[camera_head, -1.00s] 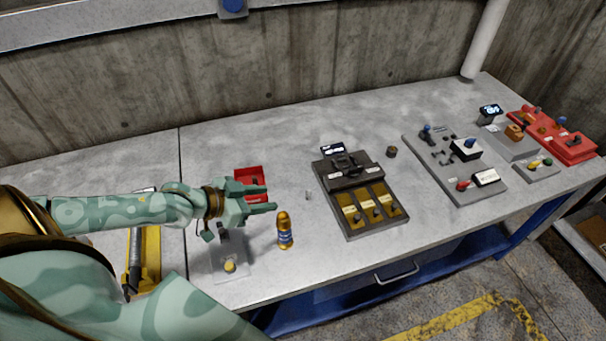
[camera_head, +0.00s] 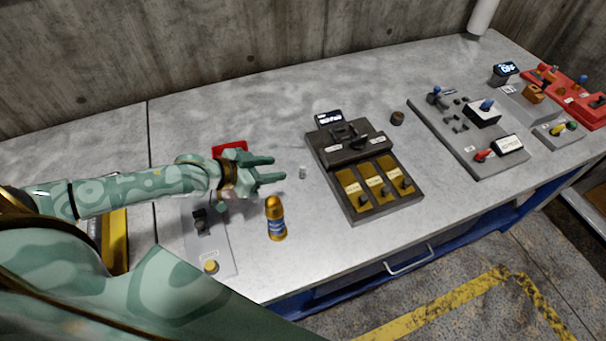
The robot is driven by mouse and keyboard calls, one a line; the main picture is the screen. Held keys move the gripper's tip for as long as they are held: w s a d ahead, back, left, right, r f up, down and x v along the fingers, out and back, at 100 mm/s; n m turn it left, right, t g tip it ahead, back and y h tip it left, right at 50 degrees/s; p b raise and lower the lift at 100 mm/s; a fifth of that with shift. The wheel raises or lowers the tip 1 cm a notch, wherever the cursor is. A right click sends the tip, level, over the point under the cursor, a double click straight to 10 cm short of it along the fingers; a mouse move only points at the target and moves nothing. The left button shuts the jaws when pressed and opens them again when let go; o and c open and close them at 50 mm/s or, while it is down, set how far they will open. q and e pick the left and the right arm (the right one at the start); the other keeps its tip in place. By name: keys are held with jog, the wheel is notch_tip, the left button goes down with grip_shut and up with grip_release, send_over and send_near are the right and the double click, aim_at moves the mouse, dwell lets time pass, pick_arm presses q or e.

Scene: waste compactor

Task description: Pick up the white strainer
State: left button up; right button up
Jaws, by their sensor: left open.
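The jaws are open and empty. My right gripper is not in view.
A gold and blue bottle (camera_head: 276,219) stands just in front of the left gripper. A red tray (camera_head: 231,148) lies behind it, partly hidden. More control panels (camera_head: 467,137) fill the right side.

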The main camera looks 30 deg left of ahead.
aim_at(303, 172)
pick_arm(q)
jog(key=b+x, duration=0.1)
jog(key=x, duration=0.3)
jog(key=shift+w+f, duration=0.15)
jog(key=shift+f, duration=0.05)
jog(key=b+x, duration=0.1)
jog(key=x, duration=0.1)
jog(key=b+x, duration=0.1)
jog(key=x, duration=0.2)
jog(key=shift+f, duration=0.4)
jog(key=shift+r, duration=0.1)
grip_shut()
